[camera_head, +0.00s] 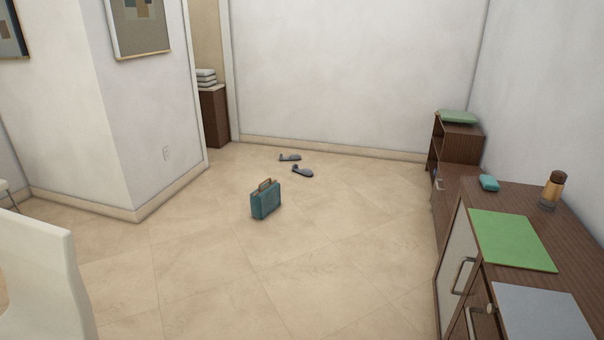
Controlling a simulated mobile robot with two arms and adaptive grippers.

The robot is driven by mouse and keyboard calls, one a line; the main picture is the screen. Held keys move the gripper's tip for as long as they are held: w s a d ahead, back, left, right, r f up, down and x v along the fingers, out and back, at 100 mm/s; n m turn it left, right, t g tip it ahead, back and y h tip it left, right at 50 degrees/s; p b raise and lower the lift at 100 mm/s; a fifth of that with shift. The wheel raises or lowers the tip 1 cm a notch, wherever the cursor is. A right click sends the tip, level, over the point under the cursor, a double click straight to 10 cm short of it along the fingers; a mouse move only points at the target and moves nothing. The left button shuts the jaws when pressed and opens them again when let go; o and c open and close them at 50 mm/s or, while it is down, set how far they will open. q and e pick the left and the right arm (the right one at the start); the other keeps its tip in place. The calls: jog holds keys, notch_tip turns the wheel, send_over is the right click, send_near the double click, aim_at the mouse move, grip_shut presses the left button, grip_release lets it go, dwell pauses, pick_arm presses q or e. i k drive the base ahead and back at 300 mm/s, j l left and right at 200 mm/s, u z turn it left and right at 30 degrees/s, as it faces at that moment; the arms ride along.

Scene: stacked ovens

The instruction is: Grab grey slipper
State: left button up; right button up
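Two grey slippers lie apart on the tiled floor near the back wall. One slipper (290,157) is farther back and slightly left. The other slipper (302,171) is a little nearer and to the right. Nothing covers either of them, though they are small in the view. Neither of my grippers shows in the head view.
A teal case (266,200) with a brown handle stands on the floor in front of the slippers. A white chair (40,270) is at lower left. The middle floor is clear.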

aim_at(308, 172)
jog(key=i, duration=4.75)
